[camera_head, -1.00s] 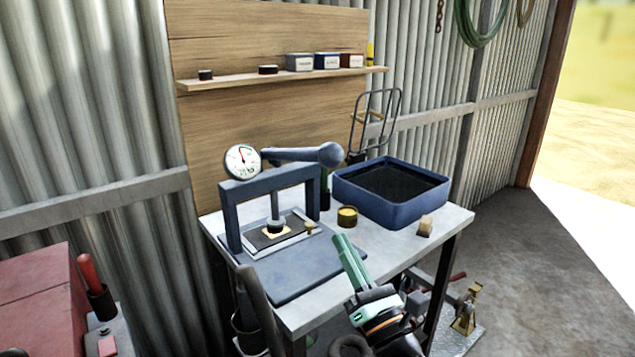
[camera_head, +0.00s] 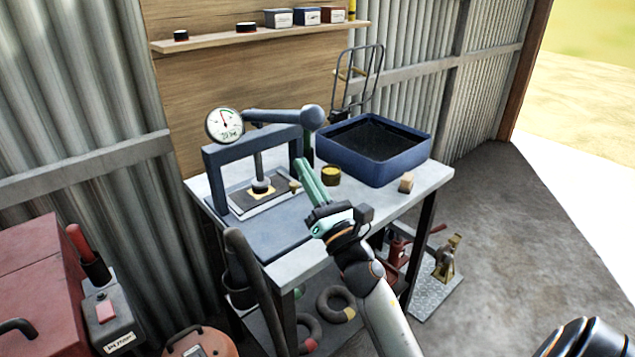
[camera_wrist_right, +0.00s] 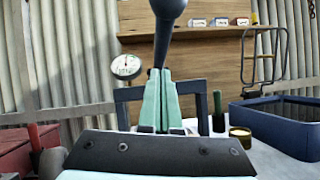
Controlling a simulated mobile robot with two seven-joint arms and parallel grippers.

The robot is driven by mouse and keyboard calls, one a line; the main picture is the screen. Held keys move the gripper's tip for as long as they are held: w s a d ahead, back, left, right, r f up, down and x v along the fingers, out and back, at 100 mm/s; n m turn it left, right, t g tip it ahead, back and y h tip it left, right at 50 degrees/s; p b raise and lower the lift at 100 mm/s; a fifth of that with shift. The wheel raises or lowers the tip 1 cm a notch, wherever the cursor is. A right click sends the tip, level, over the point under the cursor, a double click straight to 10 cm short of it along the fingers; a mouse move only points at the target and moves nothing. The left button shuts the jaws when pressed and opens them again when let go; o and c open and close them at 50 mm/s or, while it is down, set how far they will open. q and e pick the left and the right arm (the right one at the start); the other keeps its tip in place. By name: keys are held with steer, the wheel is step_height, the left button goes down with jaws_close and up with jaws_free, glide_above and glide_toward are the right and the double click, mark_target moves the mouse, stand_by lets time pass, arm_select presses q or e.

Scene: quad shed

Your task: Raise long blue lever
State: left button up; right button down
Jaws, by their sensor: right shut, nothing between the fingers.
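The long blue lever (camera_head: 275,117) sticks out to the right from the top of the blue arbor press (camera_head: 222,170) and ends in a round knob. It lies nearly level. My right gripper (camera_head: 304,166) is shut and empty, its pale green fingers pointing up below the knob. In the right wrist view the lever (camera_wrist_right: 164,38) points toward the camera, straight above the closed fingertips (camera_wrist_right: 160,74). I cannot tell whether they touch it. My left gripper is not in view.
The press stands on a metal table (camera_head: 432,176). A blue tray (camera_head: 375,172), a small yellow tin (camera_head: 331,175) and a wooden block (camera_head: 406,183) are to its right. A round gauge (camera_head: 225,125) sits on the press. A shelf (camera_head: 260,39) runs along the wall behind.

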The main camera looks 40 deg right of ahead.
mark_target(275, 117)
arm_select(q)
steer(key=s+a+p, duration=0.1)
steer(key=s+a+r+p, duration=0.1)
steer(key=p, duration=0.1)
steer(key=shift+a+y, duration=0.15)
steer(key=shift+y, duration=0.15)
arm_select(e)
steer(key=w+r, duration=0.2)
steer(key=r, duration=0.1)
steer(key=w+r, duration=0.1)
steer(key=shift+d+r, duration=0.4)
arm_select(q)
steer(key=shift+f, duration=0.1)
